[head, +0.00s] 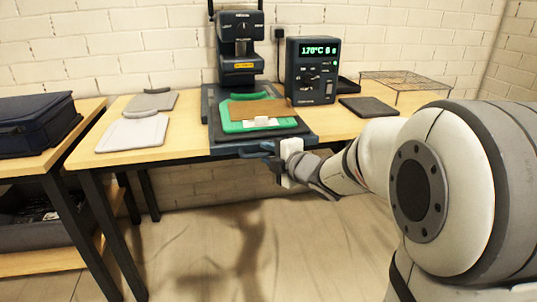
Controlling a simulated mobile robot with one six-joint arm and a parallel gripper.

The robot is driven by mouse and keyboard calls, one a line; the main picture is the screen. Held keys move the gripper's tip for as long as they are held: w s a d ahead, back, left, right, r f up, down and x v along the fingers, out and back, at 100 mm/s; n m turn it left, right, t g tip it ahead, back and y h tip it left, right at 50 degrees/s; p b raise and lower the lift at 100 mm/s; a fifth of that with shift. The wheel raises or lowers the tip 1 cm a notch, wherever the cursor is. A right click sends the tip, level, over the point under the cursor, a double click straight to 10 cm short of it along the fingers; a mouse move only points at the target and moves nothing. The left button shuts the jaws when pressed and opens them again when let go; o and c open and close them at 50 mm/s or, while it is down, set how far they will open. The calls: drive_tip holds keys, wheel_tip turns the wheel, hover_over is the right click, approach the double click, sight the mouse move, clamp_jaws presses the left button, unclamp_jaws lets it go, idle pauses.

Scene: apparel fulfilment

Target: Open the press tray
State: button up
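The heat press (240,45) stands at the back of the wooden table, with its dark head above the rear of the press tray. The dark press tray (226,140) lies in front of it, near the table's front edge. A green garment (229,126) lies on the tray, with a brown sheet (258,109) and a small white piece (262,122) on top. A blue-grey handle bar (250,151) runs along the tray's front. My gripper (273,163) is at the right part of this bar. Its fingers are small and dark, so their grip on the bar is unclear.
A control box (313,72) with a lit display stands right of the press. A dark pad (368,107) and a wire rack (405,82) lie further right. A dark blue bag (38,122) sits on another table. The floor in front is clear.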

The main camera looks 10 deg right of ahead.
drive_tip(key=shift+o, duration=0.6)
drive_tip(key=shift+a, duration=0.1)
drive_tip(key=shift+s+r, duration=0.1)
drive_tip(key=p+v, duration=0.2)
drive_tip(key=v, duration=0.5)
drive_tip(key=shift+s+d, duration=0.25)
drive_tip(key=shift+s, duration=0.05)
drive_tip(key=s+d+r+m+g+h+p, duration=0.1)
drive_tip(key=s+d+r+m+h+p, duration=0.15)
drive_tip(key=r+m+h+p, duration=0.3)
drive_tip(key=s+d+r+m+g+h+p, duration=0.1)
drive_tip(key=d+r+m+h+p, duration=0.3)
drive_tip(key=m+p, duration=0.35)
drive_tip(key=s+a+r+m+g+p, duration=0.1)
drive_tip(key=s+r+m+g+p, duration=0.1)
drive_tip(key=s, duration=0.4)
drive_tip(key=s+a+r+m+g+y+p, duration=0.1)
drive_tip(key=s+a+r+m+g+p, duration=0.1)
drive_tip(key=s+m+g+p, duration=0.2)
drive_tip(key=s+a+r+m+g+y+p, duration=0.1)
drive_tip(key=s+a+r+m+g+p, duration=0.1)
drive_tip(key=s+p, duration=0.4)
drive_tip(key=shift+s+r+m+g+p, duration=0.15)
drive_tip(key=shift+s+m+g+p, duration=0.15)
drive_tip(key=shift+s+m+g, duration=0.6)
